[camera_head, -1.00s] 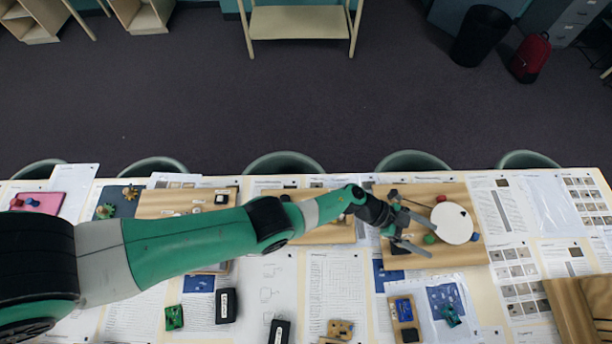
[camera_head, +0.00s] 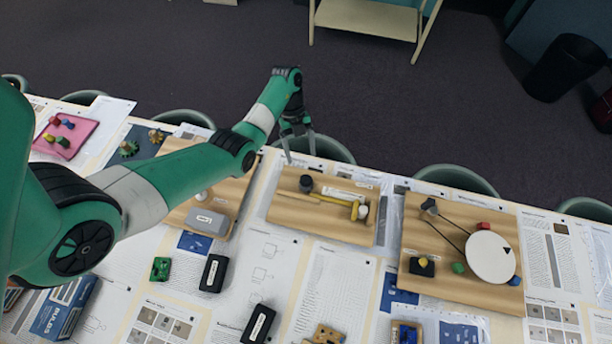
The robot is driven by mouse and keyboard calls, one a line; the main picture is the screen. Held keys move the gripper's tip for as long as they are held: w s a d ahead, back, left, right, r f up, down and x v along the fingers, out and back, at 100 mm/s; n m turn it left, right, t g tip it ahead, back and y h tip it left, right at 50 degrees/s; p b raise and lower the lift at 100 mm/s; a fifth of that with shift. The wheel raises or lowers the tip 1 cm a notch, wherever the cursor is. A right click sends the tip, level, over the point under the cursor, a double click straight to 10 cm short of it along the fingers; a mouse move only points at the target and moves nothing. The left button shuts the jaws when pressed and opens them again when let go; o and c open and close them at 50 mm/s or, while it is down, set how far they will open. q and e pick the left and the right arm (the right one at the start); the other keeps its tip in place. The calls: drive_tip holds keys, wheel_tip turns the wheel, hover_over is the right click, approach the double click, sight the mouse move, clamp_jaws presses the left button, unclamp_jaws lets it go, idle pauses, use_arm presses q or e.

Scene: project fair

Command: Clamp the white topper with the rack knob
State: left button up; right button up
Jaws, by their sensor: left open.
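My left gripper (camera_head: 299,155) is open and empty, pointing down by the table's far edge, beyond the middle wooden board (camera_head: 320,224). A large white disc (camera_head: 490,258) lies on the right wooden board (camera_head: 420,236), beside a red, a green and a yellow piece. I cannot tell for certain which piece is the white topper or the rack knob. My right gripper is not in view.
A left wooden board (camera_head: 228,195) with a grey block lies partly under my left arm. Chair backs (camera_head: 458,178) line the far edge. Black boxes (camera_head: 214,273), a blue box (camera_head: 65,305) and a pink tray (camera_head: 65,135) stand among papers.

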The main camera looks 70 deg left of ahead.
sight(306, 179)
use_arm(q)
drive_tip(key=b+x, duration=0.2)
drive_tip(key=x, duration=0.8)
drive_tip(key=shift+d+f, duration=0.1)
drive_tip(key=shift+d, duration=0.1)
drive_tip(key=shift+c, duration=0.2)
clamp_jaws()
drive_tip(key=shift+r+n+p, duration=0.3)
drive_tip(key=shift+n+p, duration=0.1)
drive_tip(key=shift+p, duration=0.65)
drive_tip(key=shift+f+n+t, duration=0.1)
drive_tip(key=shift+n+t, duration=0.2)
drive_tip(key=shift+f, duration=0.2)
drive_tip(key=shift+o, duration=0.2)
unclamp_jaws()
drive_tip(key=shift+r, duration=0.1)
